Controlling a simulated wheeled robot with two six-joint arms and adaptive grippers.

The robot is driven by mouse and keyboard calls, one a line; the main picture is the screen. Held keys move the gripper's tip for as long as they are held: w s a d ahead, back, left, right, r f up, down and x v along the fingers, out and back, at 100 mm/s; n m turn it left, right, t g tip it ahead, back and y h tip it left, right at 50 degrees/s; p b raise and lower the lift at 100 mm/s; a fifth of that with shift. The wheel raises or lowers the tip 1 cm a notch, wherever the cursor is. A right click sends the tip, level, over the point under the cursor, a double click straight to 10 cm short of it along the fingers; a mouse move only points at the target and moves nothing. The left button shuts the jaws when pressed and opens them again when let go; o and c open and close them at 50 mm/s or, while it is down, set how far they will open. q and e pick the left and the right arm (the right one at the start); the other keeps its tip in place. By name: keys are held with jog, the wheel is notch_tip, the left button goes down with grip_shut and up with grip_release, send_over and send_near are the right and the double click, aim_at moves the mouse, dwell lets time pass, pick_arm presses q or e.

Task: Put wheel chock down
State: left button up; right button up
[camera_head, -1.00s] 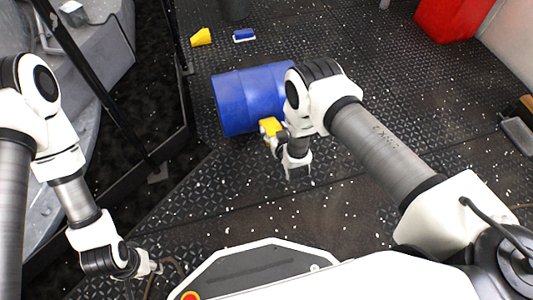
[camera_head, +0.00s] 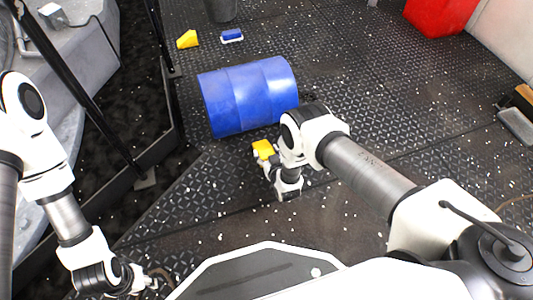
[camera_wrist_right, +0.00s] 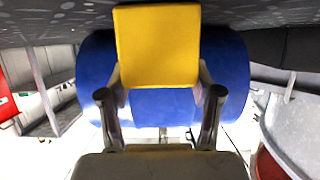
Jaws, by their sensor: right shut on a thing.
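A yellow wheel chock (camera_head: 263,149) is held by my right gripper (camera_head: 266,162) in front of the blue drum (camera_head: 248,95), which lies on its side on the deck. In the right wrist view the chock (camera_wrist_right: 157,45) shows as a yellow block between the two fingers, with the drum (camera_wrist_right: 235,75) behind it. The gripper is shut on the chock. I cannot tell whether the chock touches the deck. My left gripper (camera_head: 152,282) is low at the left, away from the chock; its fingers are too small to read.
Another yellow wedge (camera_head: 187,39) and a blue-and-white object (camera_head: 232,36) lie on the deck behind the drum. A red container (camera_head: 440,14) stands at the back right. Dark rails (camera_head: 165,75) edge the left side.

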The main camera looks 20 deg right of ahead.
jog(key=o, duration=1.3)
jog(key=shift+f, duration=0.15)
jog(key=shift+s+r+p, duration=0.25)
jog(key=shift+r+p, duration=0.15)
jog(key=shift+p, duration=0.05)
jog(key=p+v, duration=0.5)
jog(key=v, duration=0.6)
jog(key=shift+s+p, duration=0.2)
jog(key=shift+p, duration=0.2)
